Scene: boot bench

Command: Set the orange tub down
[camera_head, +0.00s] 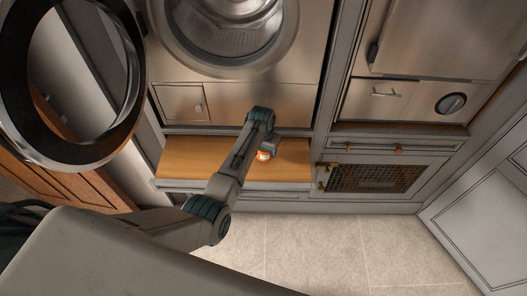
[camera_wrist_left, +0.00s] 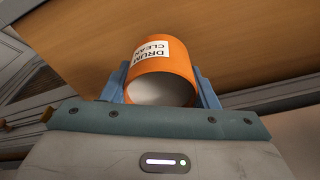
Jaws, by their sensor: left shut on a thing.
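The orange tub (camera_wrist_left: 158,76) has a white label reading "DRUM CLEAN" and is between the blue fingers of my left gripper (camera_wrist_left: 162,92) in the left wrist view. My left gripper is shut on it. In the head view the tub (camera_head: 264,155) shows small at the end of my left arm, over the wooden bench shelf (camera_head: 185,157) below the washing machine. I cannot tell whether the tub touches the shelf. My right gripper is not in view.
The washing machine (camera_head: 290,98) stands behind the shelf, its round door (camera_head: 131,75) swung open at the left. A drawer (camera_head: 372,147) and a mesh-fronted cabinet (camera_head: 375,178) are to the right. Bare shelf shows on both sides of the tub. The tiled floor (camera_head: 310,245) is clear.

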